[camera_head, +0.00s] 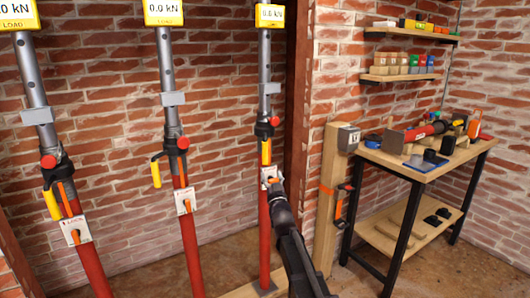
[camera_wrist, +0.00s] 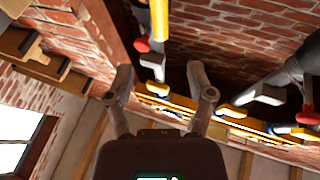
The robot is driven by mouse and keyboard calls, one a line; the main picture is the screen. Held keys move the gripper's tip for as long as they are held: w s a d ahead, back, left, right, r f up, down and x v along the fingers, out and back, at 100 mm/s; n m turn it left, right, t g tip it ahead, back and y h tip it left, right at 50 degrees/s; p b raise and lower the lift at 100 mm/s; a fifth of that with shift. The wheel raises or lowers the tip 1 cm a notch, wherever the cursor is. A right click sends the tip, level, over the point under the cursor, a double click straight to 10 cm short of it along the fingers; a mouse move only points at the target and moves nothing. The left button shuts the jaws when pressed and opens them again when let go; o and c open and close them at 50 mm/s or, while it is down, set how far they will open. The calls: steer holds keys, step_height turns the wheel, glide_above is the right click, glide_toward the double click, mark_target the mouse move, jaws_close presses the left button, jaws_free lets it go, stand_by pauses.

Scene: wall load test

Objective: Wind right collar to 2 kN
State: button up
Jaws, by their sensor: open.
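The right prop (camera_head: 265,235) has a red lower tube and a grey upper tube. Its black collar (camera_head: 263,130) carries a red knob (camera_head: 275,121) and a yellow handle (camera_head: 266,152) hanging down. Below it is a white plate with an orange lever, partly hidden by my gripper. The yellow load display (camera_head: 270,15) on top seems to read 0.6 kN, in small print. My gripper (camera_head: 271,184) is at this plate, below the collar and handle. In the wrist view, its two fingers (camera_wrist: 160,82) are spread with nothing between them; contact cannot be told.
The middle prop (camera_head: 187,240), display 0.0 kN, and the left prop (camera_head: 88,265) stand to the left. A wooden post (camera_head: 328,220) and a workbench (camera_head: 430,172) with tools stand to the right. Shelves (camera_head: 400,77) hang on the brick wall.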

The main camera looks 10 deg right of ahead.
mark_target(266, 153)
steer(key=p+x, duration=0.5)
steer(key=x, duration=0.8)
steer(key=shift+w, duration=0.3)
jaws_close()
